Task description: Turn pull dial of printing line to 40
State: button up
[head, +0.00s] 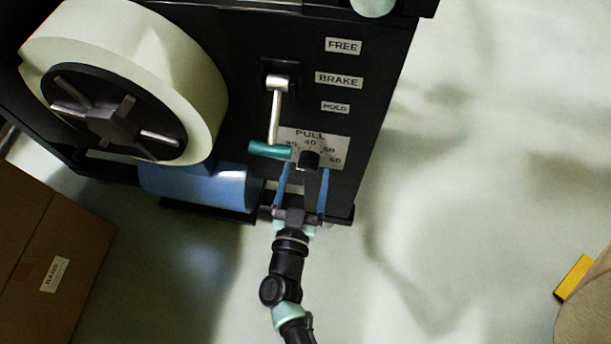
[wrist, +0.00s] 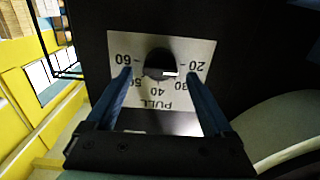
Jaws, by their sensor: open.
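The pull dial is a black round knob (head: 309,160) on a white scale plate (head: 328,143) marked PULL, on the dark front panel. In the wrist view the knob (wrist: 160,62) appears upside down, with 60 at left, 40 below and 20 at right. A small white mark shows at its lower right, on the 20 to 30 side; its exact reading is unclear. My gripper (head: 306,170) is open, its two blue fingers pointing at the plate from below. In the wrist view my gripper (wrist: 158,76) has one finger on each side of the knob, with visible gaps.
A lever with a teal handle (head: 270,150) hangs just left of the dial, beside FREE, BRAKE and HOLD labels. A large pale roll (head: 205,85) and a blue roller (head: 205,188) are further left. A cardboard box (head: 75,250) stands lower left.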

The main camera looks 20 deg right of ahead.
jog(key=shift+w+d, duration=0.15)
jog(key=shift+w, duration=0.1)
jog(key=c, duration=1.4)
jog(key=shift+o, duration=0.2)
